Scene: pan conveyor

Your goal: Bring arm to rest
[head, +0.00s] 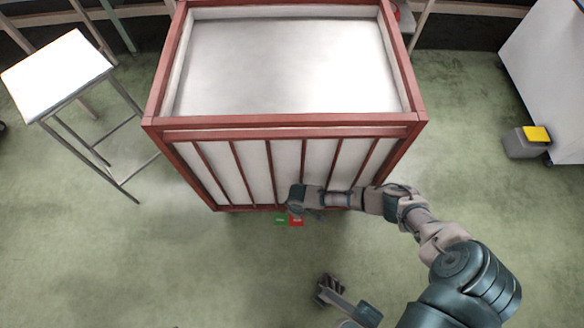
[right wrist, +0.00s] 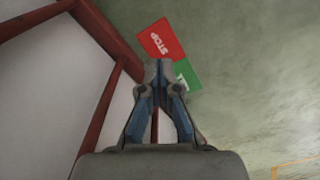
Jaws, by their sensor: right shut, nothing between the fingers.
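My right arm (head: 400,207) comes in from the right and reaches across the front of the large red-framed container. Its hand is low at the container's front, next to the red STOP sign (head: 296,221) and the green sign (head: 281,220). In the right wrist view my right gripper (right wrist: 161,68) is shut and empty. Its fingertips overlap the edges of the red STOP sign (right wrist: 161,39) and the green sign (right wrist: 187,75) in the picture; I cannot tell whether they touch. Another gripper (head: 328,289), apparently my left, shows at the bottom centre; its finger opening is unclear.
The large container (head: 285,122) has white panels and red bars. A small white-topped table (head: 55,72) stands at the left. A grey bin with a yellow lid (head: 525,143) and a white cabinet (head: 550,60) stand at the right. The green floor at lower left is clear.

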